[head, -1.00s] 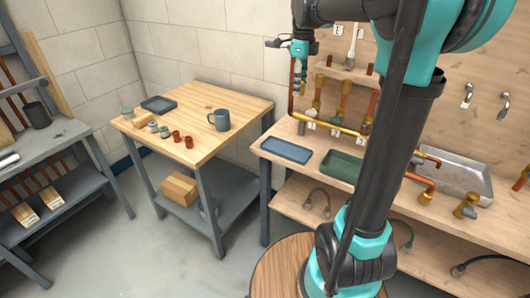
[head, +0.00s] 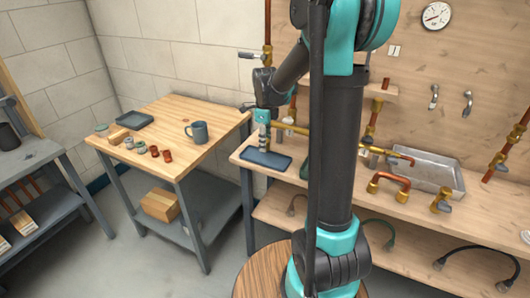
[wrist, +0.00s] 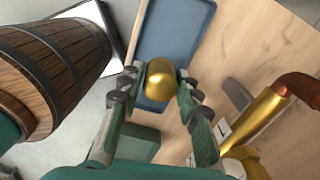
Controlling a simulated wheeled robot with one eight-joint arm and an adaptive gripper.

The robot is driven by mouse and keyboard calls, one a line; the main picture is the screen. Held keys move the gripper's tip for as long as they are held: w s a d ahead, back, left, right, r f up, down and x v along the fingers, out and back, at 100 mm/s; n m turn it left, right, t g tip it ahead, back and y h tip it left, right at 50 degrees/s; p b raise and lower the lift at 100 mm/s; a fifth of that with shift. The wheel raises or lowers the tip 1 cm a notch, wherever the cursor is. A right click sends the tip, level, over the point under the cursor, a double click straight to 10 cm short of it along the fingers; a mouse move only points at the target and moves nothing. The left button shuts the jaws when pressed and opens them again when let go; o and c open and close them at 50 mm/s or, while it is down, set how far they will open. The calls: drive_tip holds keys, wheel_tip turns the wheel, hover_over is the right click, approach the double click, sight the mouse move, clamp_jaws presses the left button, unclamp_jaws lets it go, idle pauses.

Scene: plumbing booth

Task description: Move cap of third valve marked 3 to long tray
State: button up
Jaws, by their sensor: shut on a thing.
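My gripper (wrist: 163,85) is shut on a gold cap (wrist: 160,84), which sits between the two fingers in the wrist view. In the head view my gripper (head: 263,146) hangs over the bench near the long blue tray (head: 282,163); the cap is too small to make out there. The blue tray (wrist: 198,20) lies ahead of and below the cap in the wrist view, and its visible floor is empty. The third valve is not clearly seen, as my arm covers part of the bench.
A green tray (wrist: 138,143) lies beside the blue one, partly hidden by my gripper. A brass pipe (wrist: 255,118) and a tag marked 1 (wrist: 222,130) stand close on the right. A side table (head: 210,150) holds a mug (head: 197,132) and small fittings.

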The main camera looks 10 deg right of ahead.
sight(265, 159)
drive_tip(key=shift+f, duration=2.3)
drive_tip(key=shift+f, duration=0.1)
drive_tip(key=o, duration=0.9)
